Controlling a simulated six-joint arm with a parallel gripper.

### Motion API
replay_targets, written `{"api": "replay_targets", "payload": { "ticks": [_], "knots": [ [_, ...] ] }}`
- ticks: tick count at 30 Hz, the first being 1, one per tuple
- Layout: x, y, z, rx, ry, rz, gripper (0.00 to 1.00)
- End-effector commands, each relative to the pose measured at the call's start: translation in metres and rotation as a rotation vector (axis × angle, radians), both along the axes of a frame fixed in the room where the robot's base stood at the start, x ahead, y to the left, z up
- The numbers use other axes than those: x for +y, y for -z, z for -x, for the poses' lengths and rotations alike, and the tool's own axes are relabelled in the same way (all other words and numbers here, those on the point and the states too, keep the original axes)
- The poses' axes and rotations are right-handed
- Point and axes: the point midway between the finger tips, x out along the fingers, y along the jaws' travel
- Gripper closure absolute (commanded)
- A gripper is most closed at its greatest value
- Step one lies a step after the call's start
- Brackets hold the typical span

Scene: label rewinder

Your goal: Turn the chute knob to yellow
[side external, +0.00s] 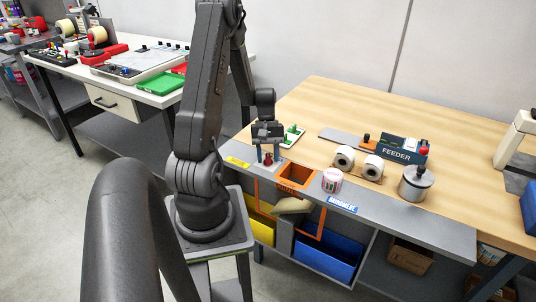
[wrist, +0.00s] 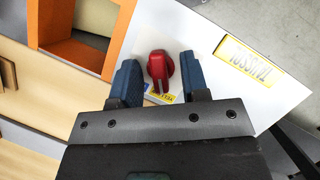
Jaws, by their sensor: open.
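The red chute knob (wrist: 159,67) sits on a pale plate in the wrist view, between the two fingers of my gripper (wrist: 159,60). The fingers are open, one on each side, with a visible gap to the knob. A small yellow label (wrist: 166,98) and a bit of blue show below the knob, partly hidden by my gripper. In the side view my gripper (side external: 268,153) points down over the red knob (side external: 267,159) at the bench's front edge. The orange-rimmed chute opening (side external: 312,175) is just right of it. I cannot tell which colour the knob points to.
A yellow bin (side external: 260,226) and a blue bin (side external: 328,259) stand below the chute, with a beige flap (side external: 292,206) above them. White rolls (side external: 345,157), a pink-striped roll (side external: 332,181), a metal pot (side external: 416,184) and the feeder (side external: 402,150) stand to the right.

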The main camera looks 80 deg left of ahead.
Motion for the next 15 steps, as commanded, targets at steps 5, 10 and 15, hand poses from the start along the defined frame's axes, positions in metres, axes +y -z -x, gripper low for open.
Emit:
{"api": "replay_targets", "payload": {
  "ticks": [5,10,15],
  "knots": [
    [0.002,-0.003,-0.001,-0.003,0.001,-0.004,0.58],
    [0.010,-0.021,-0.003,-0.006,0.000,-0.007,0.58],
    [0.021,-0.047,-0.004,-0.004,0.001,-0.006,0.58]
  ]
}}
